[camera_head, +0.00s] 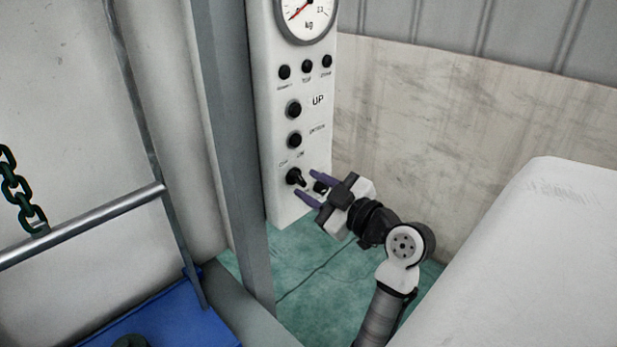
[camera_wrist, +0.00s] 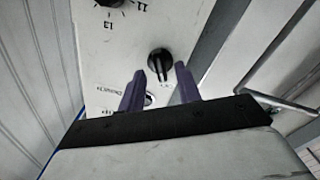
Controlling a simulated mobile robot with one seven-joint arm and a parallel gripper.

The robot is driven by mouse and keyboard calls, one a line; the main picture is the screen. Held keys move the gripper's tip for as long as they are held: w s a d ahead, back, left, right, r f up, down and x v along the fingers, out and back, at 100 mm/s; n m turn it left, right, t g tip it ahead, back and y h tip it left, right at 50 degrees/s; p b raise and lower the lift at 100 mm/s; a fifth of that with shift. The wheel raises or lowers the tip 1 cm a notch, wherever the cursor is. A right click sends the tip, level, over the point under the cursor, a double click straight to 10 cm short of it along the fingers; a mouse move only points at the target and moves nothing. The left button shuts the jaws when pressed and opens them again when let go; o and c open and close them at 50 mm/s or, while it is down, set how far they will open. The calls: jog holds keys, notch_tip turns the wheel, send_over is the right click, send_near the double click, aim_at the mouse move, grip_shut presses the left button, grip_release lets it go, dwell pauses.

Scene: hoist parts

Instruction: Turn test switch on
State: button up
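A white control panel (camera_head: 272,130) carries a column of black buttons and rotary knobs. A black rotary switch (camera_head: 294,176) sits low on it; the small labels are too blurred to tell which is the test switch. A rotary switch with a pointed handle (camera_wrist: 160,62) shows in the wrist view, just ahead of and between my fingertips. My gripper (camera_head: 306,185) is open, its two purple fingers apart and pointing at the lower panel. Nothing is held. Another dark knob (camera_head: 320,187) is partly hidden between the fingers.
A dial gauge (camera_head: 306,12) tops the panel. A grey post (camera_head: 232,150) stands left of it, with a metal rail (camera_head: 90,222) and a chain (camera_head: 20,190) beyond. A white rounded body (camera_head: 530,260) fills the lower right. Green floor (camera_head: 310,265) lies below.

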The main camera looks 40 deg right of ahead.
jog(key=shift+w, duration=0.75)
grip_shut()
jog(key=shift+m, duration=0.3)
jog(key=m+p, duration=0.1)
jog(key=m, duration=0.4)
jog(key=shift+m, duration=0.3)
jog(key=m+p, duration=0.2)
jog(key=m, duration=0.3)
jog(key=shift+m, duration=0.3)
jog(key=shift+p, duration=0.3)
